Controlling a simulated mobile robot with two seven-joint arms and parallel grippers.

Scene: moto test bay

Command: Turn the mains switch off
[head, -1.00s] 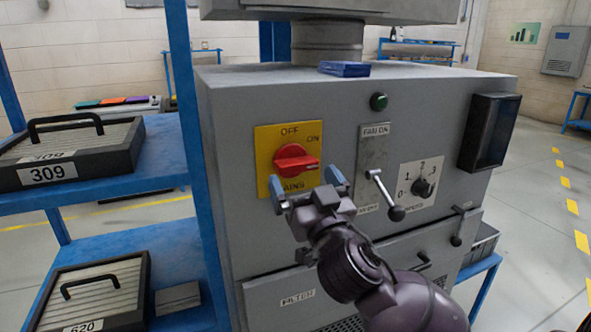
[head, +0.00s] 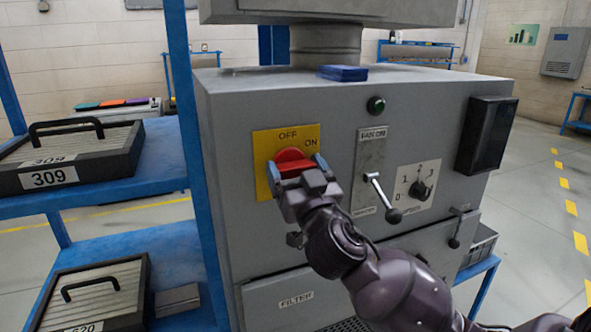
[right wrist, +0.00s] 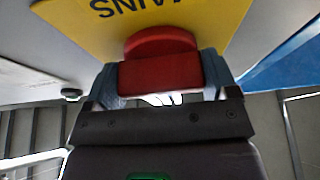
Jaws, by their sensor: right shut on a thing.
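The mains switch is a red rotary knob (head: 293,163) on a yellow plate (head: 268,142) marked OFF at the top and ON at the upper right, on the front of the grey machine. My right gripper (head: 296,170) is shut on the knob, one finger on each side of its grip. In the right wrist view the red knob (right wrist: 160,72) sits between both fingers, in front of the yellow plate (right wrist: 75,20) with the word MAINS. The gripper hides the lower part of the knob, so its pointing direction is not clear. My left gripper is not in view.
A blue shelf (head: 150,160) with numbered filter trays (head: 70,160) stands close on the left. A blue object (head: 342,73) lies on top of the machine.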

